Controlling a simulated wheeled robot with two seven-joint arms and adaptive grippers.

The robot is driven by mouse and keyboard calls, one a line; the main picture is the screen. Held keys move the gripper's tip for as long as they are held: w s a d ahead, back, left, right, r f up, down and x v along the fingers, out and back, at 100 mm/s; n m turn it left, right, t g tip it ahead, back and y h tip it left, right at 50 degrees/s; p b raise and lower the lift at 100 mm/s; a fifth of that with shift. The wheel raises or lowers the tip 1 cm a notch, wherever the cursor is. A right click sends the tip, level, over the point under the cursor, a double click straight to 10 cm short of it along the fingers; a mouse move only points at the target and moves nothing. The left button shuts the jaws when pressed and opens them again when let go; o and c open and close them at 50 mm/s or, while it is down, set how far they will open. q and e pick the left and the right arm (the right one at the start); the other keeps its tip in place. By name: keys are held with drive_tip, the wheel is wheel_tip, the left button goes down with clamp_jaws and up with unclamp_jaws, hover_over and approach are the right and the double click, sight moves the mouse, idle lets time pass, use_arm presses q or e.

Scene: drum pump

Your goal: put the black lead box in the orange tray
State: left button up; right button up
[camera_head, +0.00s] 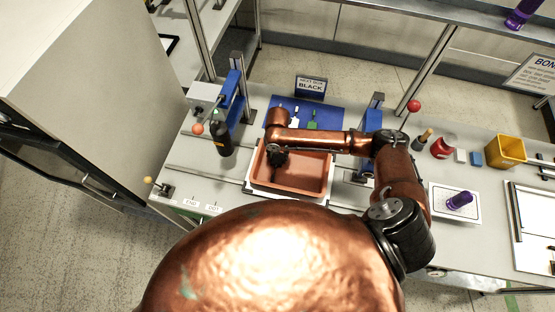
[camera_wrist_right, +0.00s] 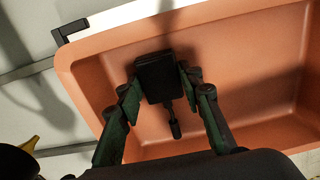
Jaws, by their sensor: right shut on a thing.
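The orange tray (camera_head: 312,174) sits on the bench in the middle of the head view, and its inside fills much of the right wrist view (camera_wrist_right: 255,72). My right gripper (camera_head: 277,160) reaches down over the tray's left part. In the right wrist view its two green-and-black fingers (camera_wrist_right: 158,82) are shut on the black lead box (camera_wrist_right: 156,78), a small dark block with a short stub. The box is within the tray's outline; whether it touches the floor I cannot tell. In the head view the box cannot be told from the dark gripper. My left gripper is not in view.
A dark bottle (camera_head: 221,138) and a blue post (camera_head: 234,98) stand left of the tray. A blue mat (camera_head: 335,117) and a sign (camera_head: 311,86) reading BLACK are behind. A yellow bin (camera_head: 506,151) and a white tray with a purple item (camera_head: 459,200) are right.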

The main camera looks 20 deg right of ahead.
drive_tip(key=shift+f, duration=0.1)
drive_tip(key=shift+f, duration=0.1)
drive_tip(key=o, duration=1.2)
drive_tip(key=shift+c, duration=0.2)
wheel_tip(320, 180, up, 12)
drive_tip(key=p, duration=1.2)
drive_tip(key=shift+p, duration=0.4)
